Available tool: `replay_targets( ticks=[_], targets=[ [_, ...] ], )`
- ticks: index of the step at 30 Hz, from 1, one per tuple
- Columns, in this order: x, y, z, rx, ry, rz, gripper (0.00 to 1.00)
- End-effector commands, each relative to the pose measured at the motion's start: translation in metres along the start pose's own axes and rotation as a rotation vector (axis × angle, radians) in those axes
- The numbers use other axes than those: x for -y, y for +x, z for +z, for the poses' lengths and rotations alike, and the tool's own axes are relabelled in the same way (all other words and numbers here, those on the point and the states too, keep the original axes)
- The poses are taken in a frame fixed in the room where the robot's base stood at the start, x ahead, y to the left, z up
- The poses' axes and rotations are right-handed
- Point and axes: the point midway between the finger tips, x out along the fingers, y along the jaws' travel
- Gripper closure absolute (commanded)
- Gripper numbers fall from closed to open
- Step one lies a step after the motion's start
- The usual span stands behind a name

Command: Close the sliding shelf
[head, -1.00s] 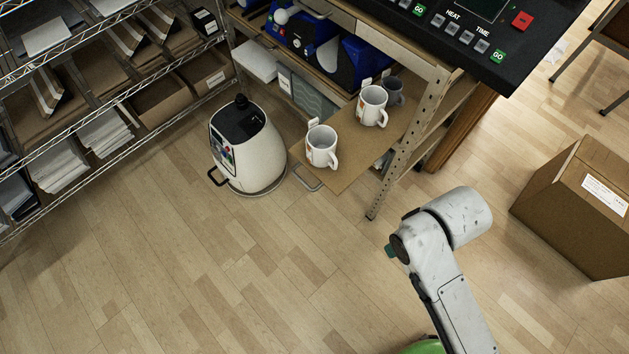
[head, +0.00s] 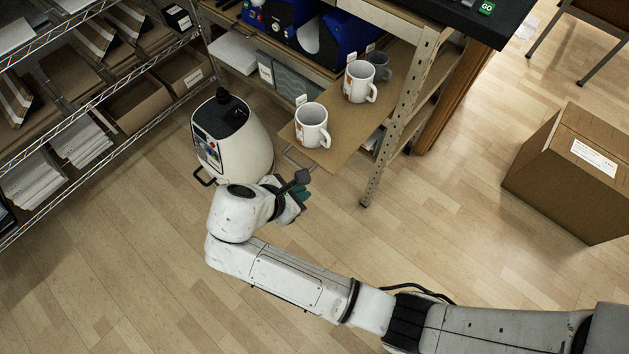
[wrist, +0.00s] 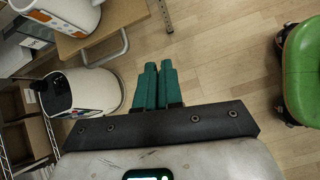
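The sliding shelf (head: 345,145) is a brown board pulled out from the shelving unit, with a metal handle (head: 289,156) on its front edge. A white mug (head: 312,126) stands near the front, with another white mug (head: 358,83) and a grey mug (head: 379,68) farther back. My gripper (head: 300,195) is low in front of the shelf, apart from the handle. In the wrist view its green fingers (wrist: 158,78) are together and empty. The shelf edge (wrist: 95,38), handle (wrist: 110,52) and a mug (wrist: 62,14) show at upper left there.
A white rounded appliance (head: 232,140) stands on the floor just left of the shelf and close to my wrist. A metal leg (head: 385,160) stands at the shelf's right. A wire rack (head: 90,130) is at left and a cardboard box (head: 570,175) at right. The floor between is open.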

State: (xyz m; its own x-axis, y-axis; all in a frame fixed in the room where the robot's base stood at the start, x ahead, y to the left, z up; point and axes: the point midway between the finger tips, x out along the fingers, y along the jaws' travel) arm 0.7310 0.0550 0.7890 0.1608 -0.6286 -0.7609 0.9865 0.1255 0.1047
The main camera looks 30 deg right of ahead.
Motion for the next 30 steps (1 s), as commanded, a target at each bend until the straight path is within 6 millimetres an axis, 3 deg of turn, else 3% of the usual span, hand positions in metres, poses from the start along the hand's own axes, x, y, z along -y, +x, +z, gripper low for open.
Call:
replay_targets(
  ticks=[3,8,14,25,30],
  targets=[
    [-0.02,-0.016,-0.012,0.082,-0.149,0.041,1.0],
    [-0.027,-0.02,-0.014,0.118,-0.213,0.054,1.0],
    [-0.028,0.007,-0.01,0.117,-0.211,0.05,1.0],
    [-0.032,0.079,-0.003,0.115,-0.209,0.049,1.0],
    [-0.037,0.092,0.017,0.114,-0.206,0.052,1.0]
  ],
)
